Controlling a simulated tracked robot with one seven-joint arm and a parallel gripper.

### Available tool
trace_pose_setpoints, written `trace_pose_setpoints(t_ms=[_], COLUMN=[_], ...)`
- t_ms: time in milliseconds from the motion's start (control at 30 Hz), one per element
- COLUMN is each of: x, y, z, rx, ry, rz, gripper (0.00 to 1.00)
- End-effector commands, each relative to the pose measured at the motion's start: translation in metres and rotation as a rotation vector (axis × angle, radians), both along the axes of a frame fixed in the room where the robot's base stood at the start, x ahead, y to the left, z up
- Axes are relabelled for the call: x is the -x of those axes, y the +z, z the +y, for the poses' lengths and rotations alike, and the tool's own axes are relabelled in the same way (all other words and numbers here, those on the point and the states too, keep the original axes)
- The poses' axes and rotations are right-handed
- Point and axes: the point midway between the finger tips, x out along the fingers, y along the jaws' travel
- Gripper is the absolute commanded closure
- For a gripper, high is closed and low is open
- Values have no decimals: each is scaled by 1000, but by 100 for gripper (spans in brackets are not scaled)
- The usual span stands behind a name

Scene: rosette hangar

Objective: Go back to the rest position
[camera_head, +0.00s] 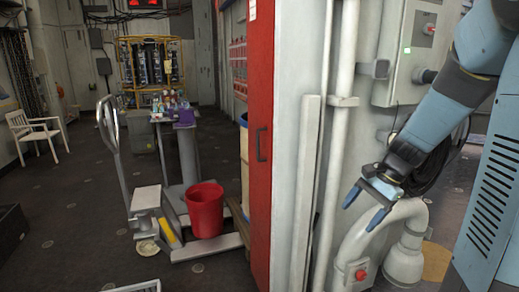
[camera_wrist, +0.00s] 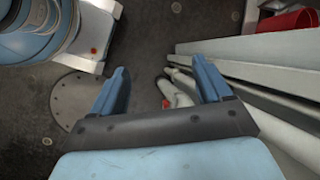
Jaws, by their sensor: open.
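My gripper (camera_head: 362,206) hangs at the right of the head view, at the end of my blue arm, in front of white pipes. Its two blue fingers are spread apart with nothing between them. In the wrist view my gripper (camera_wrist: 162,88) is also open and empty, above the dark floor. A white pipe fitting shows beyond the fingers there.
A grey wall with a red door edge (camera_head: 261,150) and pipes (camera_head: 338,130) stands close by my arm. A red bucket (camera_head: 205,210) sits on a pallet jack (camera_head: 147,200). A white chair (camera_head: 37,133) stands far left. Dark floor (camera_head: 75,215) is open at left.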

Motion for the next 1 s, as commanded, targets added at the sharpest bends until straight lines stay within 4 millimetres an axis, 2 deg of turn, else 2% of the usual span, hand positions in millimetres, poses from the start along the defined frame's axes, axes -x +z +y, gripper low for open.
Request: trace_pose_setpoints(t_ms=[100,400,800,1000], x=[17,60,119,141], y=[21,65,111,125], z=[10,26,33,31], rx=[81,276,526,620], ry=[109,366,679,785], rz=[-78,-263,-511,-604], gripper=[22,22,22,22])
